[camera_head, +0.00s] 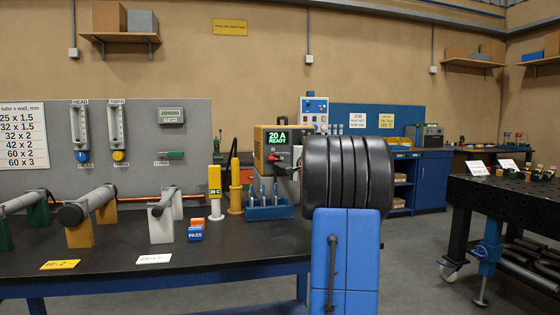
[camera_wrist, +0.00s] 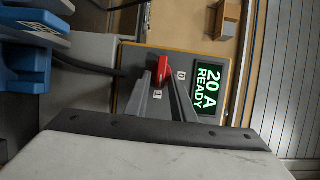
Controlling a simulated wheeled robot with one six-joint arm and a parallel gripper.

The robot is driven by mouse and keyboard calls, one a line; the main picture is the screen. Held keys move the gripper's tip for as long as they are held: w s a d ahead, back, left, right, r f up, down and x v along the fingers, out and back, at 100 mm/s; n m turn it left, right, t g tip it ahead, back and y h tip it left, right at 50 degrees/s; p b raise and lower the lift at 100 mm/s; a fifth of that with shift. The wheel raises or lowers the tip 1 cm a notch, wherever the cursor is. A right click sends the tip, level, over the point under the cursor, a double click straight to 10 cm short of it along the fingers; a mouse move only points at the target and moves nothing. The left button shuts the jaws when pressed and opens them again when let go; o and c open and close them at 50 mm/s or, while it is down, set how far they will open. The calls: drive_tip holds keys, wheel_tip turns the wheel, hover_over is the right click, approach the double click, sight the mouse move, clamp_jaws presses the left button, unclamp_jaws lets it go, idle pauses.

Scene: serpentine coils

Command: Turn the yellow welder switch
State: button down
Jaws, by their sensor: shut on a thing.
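The yellow welder (camera_head: 259,143) stands at the right part of the black bench. Its green display (camera_head: 277,138) reads "20 A READY", and it also shows turned sideways in the wrist view (camera_wrist: 207,87). Its red switch (camera_wrist: 164,64) sits on the dark front panel, beside the marks 0 and 1. My gripper (camera_wrist: 163,76) is shut on the red switch, with one finger on each side of it. In the head view my gripper (camera_head: 284,159) is at the welder's front. My arm hides the welder's right side.
A blue rack (camera_head: 268,212) with several upright tools stands below the welder on the bench (camera_head: 110,275). A yellow post (camera_head: 236,190) and a yellow meter (camera_head: 215,190) stand to its left. A black perforated table (camera_head: 515,200) is at the right, with clear floor before it.

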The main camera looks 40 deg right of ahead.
idle(0.3)
drive_tip(key=c, duration=1.8)
unclamp_jaws()
drive_tip(key=shift+r, duration=0.1)
drive_tip(key=shift+w, duration=0.2)
drive_tip(key=shift+s, duration=0.1)
drive_tip(key=s+a, duration=0.2)
drive_tip(key=s, duration=1.5)
drive_tip(key=shift+a+f, duration=0.2)
drive_tip(key=shift+a, duration=0.15)
